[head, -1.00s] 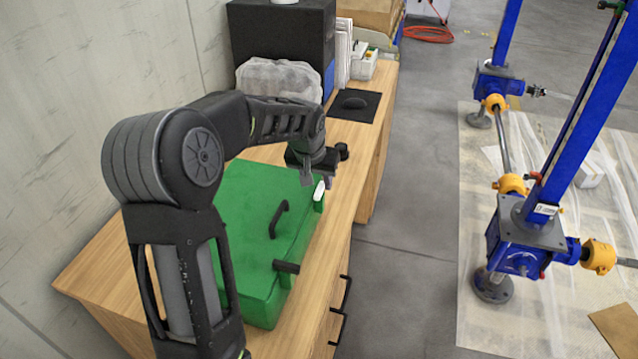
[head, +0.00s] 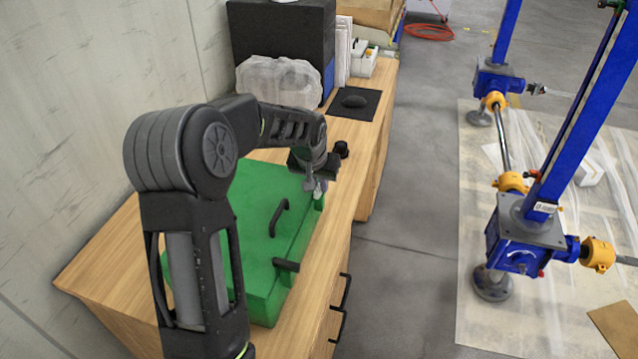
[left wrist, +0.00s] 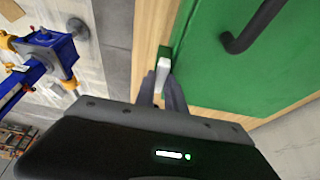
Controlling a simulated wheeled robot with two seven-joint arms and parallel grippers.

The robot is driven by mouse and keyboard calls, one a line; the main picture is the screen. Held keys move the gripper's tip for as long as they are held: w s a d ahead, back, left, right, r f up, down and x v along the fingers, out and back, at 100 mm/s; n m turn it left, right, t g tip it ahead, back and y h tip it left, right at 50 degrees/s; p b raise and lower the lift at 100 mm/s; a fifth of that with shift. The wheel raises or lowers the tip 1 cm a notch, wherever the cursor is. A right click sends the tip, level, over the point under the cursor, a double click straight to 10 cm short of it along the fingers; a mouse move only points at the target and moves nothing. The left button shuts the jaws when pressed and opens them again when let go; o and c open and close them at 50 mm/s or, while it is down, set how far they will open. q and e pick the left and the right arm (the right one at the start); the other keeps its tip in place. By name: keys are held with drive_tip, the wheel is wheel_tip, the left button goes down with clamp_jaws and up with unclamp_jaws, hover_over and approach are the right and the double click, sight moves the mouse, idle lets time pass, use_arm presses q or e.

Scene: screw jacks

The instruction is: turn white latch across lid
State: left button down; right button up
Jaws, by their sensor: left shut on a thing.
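The green case (head: 250,220) with its lid and black handle (head: 279,217) lies on the wooden counter. The small white latch (head: 318,195) is at the far right corner of the case, on its front edge; it also shows in the left wrist view (left wrist: 163,70), lying along the lid's edge rather than over the lid. My left gripper (head: 316,187) comes down on it from above. In the left wrist view its fingers (left wrist: 161,90) are on either side of the latch, shut on it, and hide its near end. My right gripper is in neither view.
A second, dark latch (head: 286,265) sits at the near end of the case's front edge. A black knob (head: 341,149) stands just beyond my gripper. A black mat (head: 354,104) and a wrapped bundle (head: 278,82) are farther back.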

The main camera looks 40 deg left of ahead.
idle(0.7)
use_arm(q)
drive_tip(key=shift+d+f+n+y+b, duration=0.15)
drive_tip(key=shift+n+y+b, duration=0.25)
drive_tip(key=shift+n+b, duration=0.55)
drive_tip(key=shift+w+n+g+y+b, duration=0.1)
drive_tip(key=shift+n+g+y+b, duration=0.25)
drive_tip(key=shift+n+b, duration=0.75)
drive_tip(key=shift+n+g+y+b, duration=0.25)
drive_tip(key=shift+n+b, duration=0.25)
drive_tip(key=shift+n, duration=0.45)
drive_tip(key=n+g+b, duration=0.1)
drive_tip(key=n, duration=0.1)
drive_tip(key=shift+w+n+y, duration=0.1)
drive_tip(key=shift+n+y, duration=0.2)
drive_tip(key=shift+n, duration=0.1)
drive_tip(key=n, duration=0.1)
drive_tip(key=n+g, duration=0.1)
drive_tip(key=n, duration=0.1)
drive_tip(key=shift+d+r+n+y, duration=0.1)
drive_tip(key=shift+r+n+y, duration=0.1)
drive_tip(key=shift+n+y, duration=0.1)
drive_tip(key=n+g+p, duration=0.1)
drive_tip(key=n, duration=0.1)
drive_tip(key=shift+w+n, duration=0.15)
drive_tip(key=shift+n, duration=0.15)
drive_tip(key=shift+n+g+p, duration=0.6)
drive_tip(key=shift+n+g, duration=0.1)
drive_tip(key=shift+n, duration=0.8)
